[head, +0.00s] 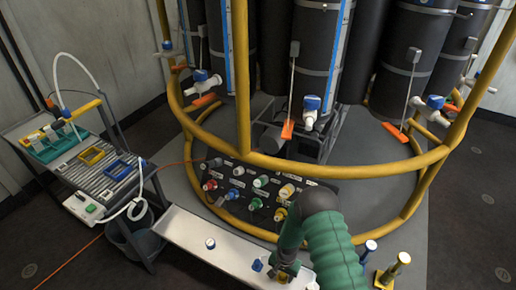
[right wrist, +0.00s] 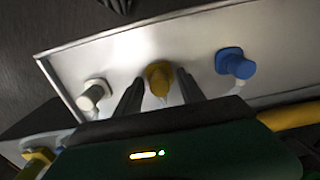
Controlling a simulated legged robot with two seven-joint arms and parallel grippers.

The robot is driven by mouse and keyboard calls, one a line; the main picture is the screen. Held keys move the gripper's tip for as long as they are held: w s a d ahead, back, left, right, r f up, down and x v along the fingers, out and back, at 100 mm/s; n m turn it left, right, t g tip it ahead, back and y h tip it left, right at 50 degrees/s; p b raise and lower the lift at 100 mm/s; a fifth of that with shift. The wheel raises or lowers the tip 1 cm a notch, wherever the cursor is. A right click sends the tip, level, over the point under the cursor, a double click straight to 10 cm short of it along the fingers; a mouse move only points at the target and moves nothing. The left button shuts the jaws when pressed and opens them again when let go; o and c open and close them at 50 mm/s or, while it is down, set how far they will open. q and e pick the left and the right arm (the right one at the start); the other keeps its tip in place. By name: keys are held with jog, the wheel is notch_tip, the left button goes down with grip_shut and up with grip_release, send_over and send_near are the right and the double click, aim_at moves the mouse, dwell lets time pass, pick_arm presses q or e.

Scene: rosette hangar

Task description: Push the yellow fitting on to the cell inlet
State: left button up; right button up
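The yellow fitting (right wrist: 159,76) is on the white tray in the right wrist view, between the two fingers of my right gripper (right wrist: 160,88). A narrow gap seems to show on each side of it, so the fingers look open around it. In the head view my right gripper (head: 284,270) is low over the right end of the tray and hides the yellow fitting. Several black columns carry blue-and-white valve fittings (head: 311,107) low on their fronts; I cannot tell which is the cell inlet. My left gripper is not in view.
On the tray (right wrist: 190,40), a blue fitting (right wrist: 230,63) and a white fitting (right wrist: 94,95) flank the yellow one. A yellow guard rail (head: 300,165) rings the columns. A dark panel with several coloured connectors (head: 262,180) lies behind the tray. A cart (head: 105,180) stands left.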

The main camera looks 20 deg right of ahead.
aim_at(283, 274)
grip_shut()
dwell(1.0)
jog(key=shift+r, duration=0.15)
jog(key=shift+r+p, duration=2.5)
jog(key=shift+r, duration=0.4)
